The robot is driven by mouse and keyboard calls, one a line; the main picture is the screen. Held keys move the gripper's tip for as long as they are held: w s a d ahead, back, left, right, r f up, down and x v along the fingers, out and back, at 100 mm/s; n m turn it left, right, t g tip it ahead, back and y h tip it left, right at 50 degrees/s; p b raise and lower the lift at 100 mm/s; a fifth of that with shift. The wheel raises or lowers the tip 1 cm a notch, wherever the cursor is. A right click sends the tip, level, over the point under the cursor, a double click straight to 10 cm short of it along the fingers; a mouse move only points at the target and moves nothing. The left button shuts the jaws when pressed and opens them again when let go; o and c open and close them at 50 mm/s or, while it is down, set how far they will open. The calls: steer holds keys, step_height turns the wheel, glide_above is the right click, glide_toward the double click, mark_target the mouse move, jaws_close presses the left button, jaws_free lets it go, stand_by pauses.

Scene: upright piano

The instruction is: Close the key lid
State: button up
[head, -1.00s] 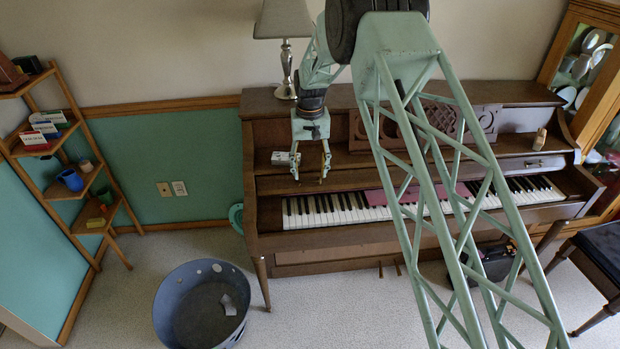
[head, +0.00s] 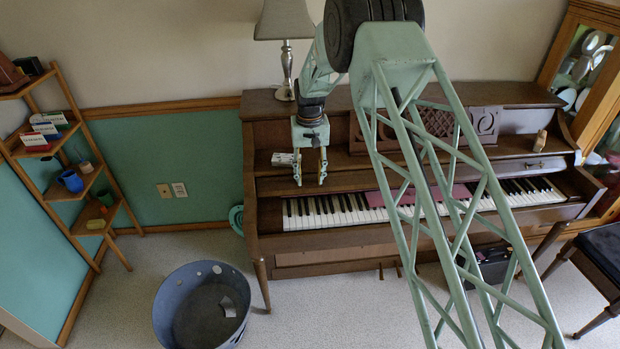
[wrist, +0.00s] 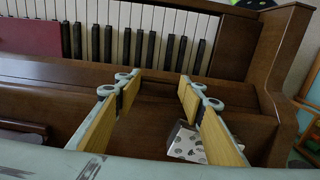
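The piano's key lid (head: 533,166) is open, a brown board lying back above the keys. The white and black keys (head: 345,207) are exposed along the front, and they also show at the top of the wrist view (wrist: 165,30). My gripper (head: 310,180) is over the left part of the piano, just behind or above the keys' back edge. In the wrist view my gripper (wrist: 157,86) has its two padded fingers apart with nothing between them. The brown board lies beneath the fingertips; I cannot tell whether they touch it.
A small pale box (head: 283,158) lies on the piano left of my gripper. A lamp (head: 285,45) stands on top. A pink cloth (head: 440,195) lies along the keys. A metal tub (head: 203,305) and corner shelf (head: 65,180) are at left. A bench (head: 600,255) stands at right.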

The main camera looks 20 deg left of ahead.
steer(key=shift+s+d+f, duration=0.1)
steer(key=shift+f, duration=0.15)
jaws_close()
steer(key=shift+d, duration=0.1)
